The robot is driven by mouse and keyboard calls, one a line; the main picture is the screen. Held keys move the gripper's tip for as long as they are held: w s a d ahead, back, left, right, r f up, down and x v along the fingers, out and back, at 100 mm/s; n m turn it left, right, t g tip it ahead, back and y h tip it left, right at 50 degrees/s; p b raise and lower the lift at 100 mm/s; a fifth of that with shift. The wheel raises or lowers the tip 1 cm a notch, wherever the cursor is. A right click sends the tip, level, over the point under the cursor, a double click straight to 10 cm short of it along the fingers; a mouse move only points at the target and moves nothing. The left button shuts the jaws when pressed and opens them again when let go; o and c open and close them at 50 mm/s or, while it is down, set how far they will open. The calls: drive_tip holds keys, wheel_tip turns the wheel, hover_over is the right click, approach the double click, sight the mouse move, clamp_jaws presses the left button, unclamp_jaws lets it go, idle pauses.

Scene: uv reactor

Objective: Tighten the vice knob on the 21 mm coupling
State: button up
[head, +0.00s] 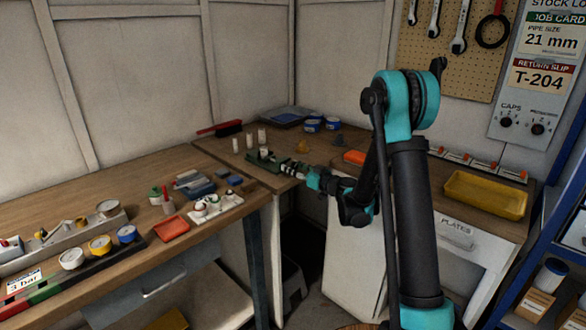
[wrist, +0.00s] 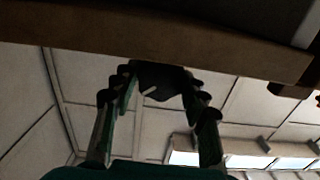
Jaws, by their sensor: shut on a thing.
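The green vice (head: 258,160) sits at the front edge of the corner bench in the head view. A small pale piece shows at its jaws, too small to tell if it is the 21 mm coupling. My gripper (head: 292,170) reaches the vice's front from the right, at the bench edge. In the wrist view my gripper (wrist: 158,90) has its two fingers shut on a dark rounded thing, which appears to be the vice knob (wrist: 160,72). The knob is hidden by the fingers in the head view.
Several white cylinders (head: 262,136) stand just behind the vice. A red-handled brush (head: 228,128) and blue tins (head: 312,125) lie further back. A yellow tray (head: 485,195) is on the right bench. The wooden bench edge (wrist: 150,38) runs close beside the fingers.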

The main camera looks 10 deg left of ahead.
drive_tip(key=shift+c, duration=0.5)
drive_tip(key=m, duration=0.4)
drive_tip(key=shift+m, duration=0.4)
drive_tip(key=o, duration=1.2)
drive_tip(key=shift+d, duration=0.1)
drive_tip(key=shift+c, duration=0.2)
drive_tip(key=v, duration=1.2)
